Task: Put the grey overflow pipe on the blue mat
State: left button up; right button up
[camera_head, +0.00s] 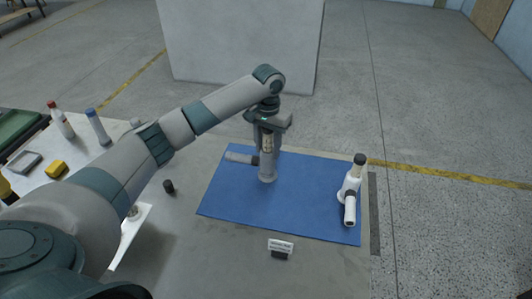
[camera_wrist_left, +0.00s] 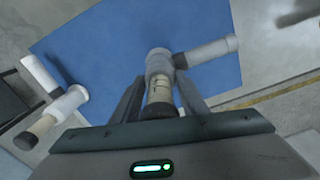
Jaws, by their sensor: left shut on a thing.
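The grey overflow pipe (camera_head: 267,171) is upright over the middle of the blue mat (camera_head: 300,206), with its side branch pointing left in the head view. My left gripper (camera_head: 267,138) points down and is shut on the pipe's upper part. In the left wrist view the fingers of the left gripper (camera_wrist_left: 160,100) flank the grey pipe (camera_wrist_left: 160,62), and blue mat (camera_wrist_left: 95,45) shows around it. The pipe's lower end appears at or very near the mat; I cannot tell if it touches. My right gripper is not in view.
A white pipe (camera_head: 350,192) with a dark cap is at the mat's right edge. A small label stand (camera_head: 280,247) is in front, and a dark cylinder (camera_head: 168,186) is left of the mat. A white table (camera_head: 75,152) at left holds bottles and a yellow block. The mat's front is clear.

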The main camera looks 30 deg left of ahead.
aim_at(252, 160)
pick_arm(q)
jog(key=shift+a+f, duration=0.2)
jog(key=shift+a, duration=0.1)
jog(key=shift+s+f+p, duration=0.1)
jog(key=shift+f+p, duration=0.8)
jog(key=shift+f, duration=1.2)
jog(key=o, duration=1.5)
jog(key=shift+c, duration=0.2)
